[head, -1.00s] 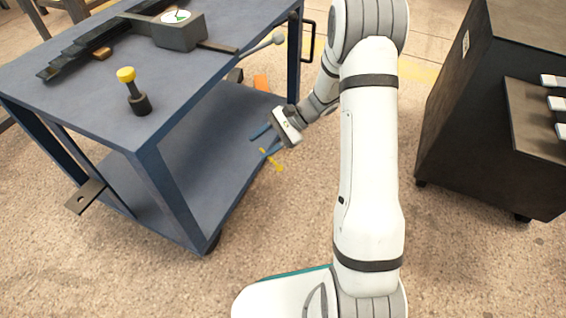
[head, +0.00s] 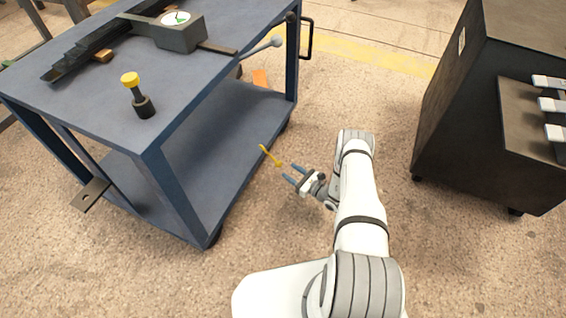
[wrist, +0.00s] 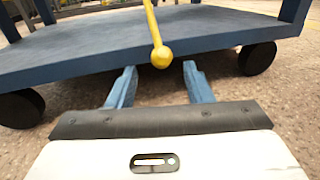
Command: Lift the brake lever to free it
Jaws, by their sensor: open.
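The brake lever is a thin yellow rod with a round yellow knob (head: 278,163), sticking out from the near right edge of the blue cart's lower shelf. In the wrist view the lever (wrist: 153,25) slopes down toward me, and its knob hangs in front of the shelf edge. My gripper (head: 289,172) is open and empty, low beside the cart, with its blue fingers pointing at the knob. In the wrist view the fingertips (wrist: 160,72) lie on either side of the knob's line. The knob appears just beyond them, and I see no contact.
The blue cart (head: 150,158) stands on casters at left. A dark cabinet (head: 450,120) stands at right. Open floor lies between.

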